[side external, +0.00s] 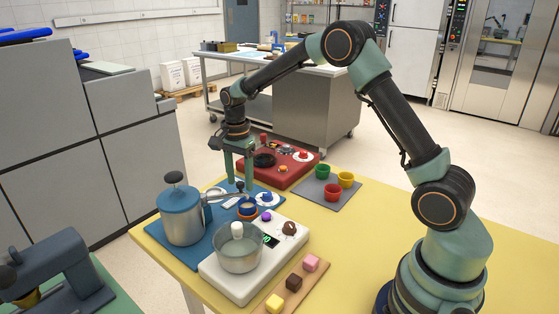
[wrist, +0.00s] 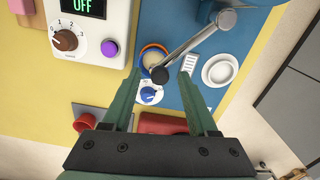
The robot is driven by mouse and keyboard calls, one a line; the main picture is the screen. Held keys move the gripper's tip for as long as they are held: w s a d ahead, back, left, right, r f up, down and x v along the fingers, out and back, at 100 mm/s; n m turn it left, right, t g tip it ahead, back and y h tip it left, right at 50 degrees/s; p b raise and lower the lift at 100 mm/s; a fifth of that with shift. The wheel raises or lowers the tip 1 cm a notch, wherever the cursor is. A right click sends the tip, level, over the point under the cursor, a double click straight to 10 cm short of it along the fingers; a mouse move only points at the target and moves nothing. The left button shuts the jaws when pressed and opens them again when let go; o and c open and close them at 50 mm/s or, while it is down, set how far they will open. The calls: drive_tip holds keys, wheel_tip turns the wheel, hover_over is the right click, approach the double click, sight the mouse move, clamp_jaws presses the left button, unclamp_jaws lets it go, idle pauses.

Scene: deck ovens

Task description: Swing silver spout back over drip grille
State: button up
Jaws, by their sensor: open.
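The silver spout (wrist: 197,38) runs from the blue-lidded canister (side external: 182,218) and has a dark knob (wrist: 160,75) at its free end. In the wrist view it crosses the edge of a blue-and-orange cup (wrist: 146,62). The light slotted drip grille (wrist: 188,64) lies on the blue mat (wrist: 180,15), to the right of the spout's end. My gripper (side external: 240,181) points down, open, above the spout's end. In the wrist view the knob shows between the fingers; contact cannot be told.
A white dish (wrist: 219,70) and a blue dial (wrist: 150,94) flank the spout area. A red panel (side external: 283,174) and colored cups (side external: 333,192) are behind. The yellow table (side external: 372,222) is clear towards the right.

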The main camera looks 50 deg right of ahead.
clamp_jaws()
idle(1.5)
